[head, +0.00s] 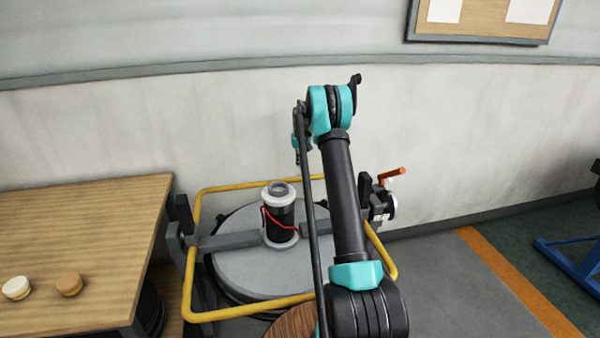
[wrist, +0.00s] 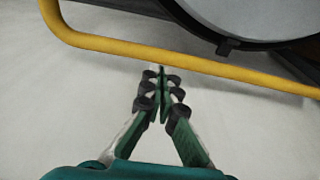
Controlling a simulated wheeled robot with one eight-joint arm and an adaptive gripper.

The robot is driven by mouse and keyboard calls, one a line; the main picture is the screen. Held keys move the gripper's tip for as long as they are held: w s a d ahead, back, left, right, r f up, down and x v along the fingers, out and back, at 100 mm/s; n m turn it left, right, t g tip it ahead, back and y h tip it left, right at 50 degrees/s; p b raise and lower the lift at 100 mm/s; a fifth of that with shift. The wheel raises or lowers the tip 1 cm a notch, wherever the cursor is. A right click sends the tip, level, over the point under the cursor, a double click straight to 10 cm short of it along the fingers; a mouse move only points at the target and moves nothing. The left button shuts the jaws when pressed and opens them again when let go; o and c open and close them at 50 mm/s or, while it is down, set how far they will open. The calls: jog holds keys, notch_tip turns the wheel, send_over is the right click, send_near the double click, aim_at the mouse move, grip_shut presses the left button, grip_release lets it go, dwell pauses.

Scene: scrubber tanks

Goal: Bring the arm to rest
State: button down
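My arm rises in front of the tank in the head view and bends at a teal joint near the wall. My gripper (wrist: 162,88) shows in the wrist view with its fingers closed together at the tips and nothing visible between them. In that view the fingertips appear just short of the yellow rail (wrist: 190,62), over a pale surface; whether they touch the rail is hard to tell. The gripper's fingers cannot be made out clearly in the head view.
A round grey tank lid (head: 235,270) carries a black and white cylinder (head: 281,222) with a red cord. A yellow rail (head: 240,312) surrounds it. A wooden table (head: 85,230) with two small round pieces is at left.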

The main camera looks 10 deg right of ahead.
notch_tip(320, 180, up, 6)
jog(key=s, duration=0.1)
jog(key=s+a+r+t, duration=0.1)
jog(key=s+a+r, duration=0.25)
jog(key=s, duration=0.85)
jog(key=s+a+r, duration=0.2)
jog(key=s+r, duration=0.2)
jog(key=s, duration=0.9)
jog(key=s+f, duration=0.3)
jog(key=s, duration=0.7)
jog(key=s+a+f+t, duration=0.1)
jog(key=s+f, duration=0.1)
jog(key=s, duration=0.8)
jog(key=s+a+f, duration=0.1)
jog(key=s+f, duration=0.2)
jog(key=s, duration=0.7)
jog(key=shift+s+a+f, duration=0.2)
jog(key=shift+s+f, duration=0.1)
jog(key=shift+s, duration=0.1)
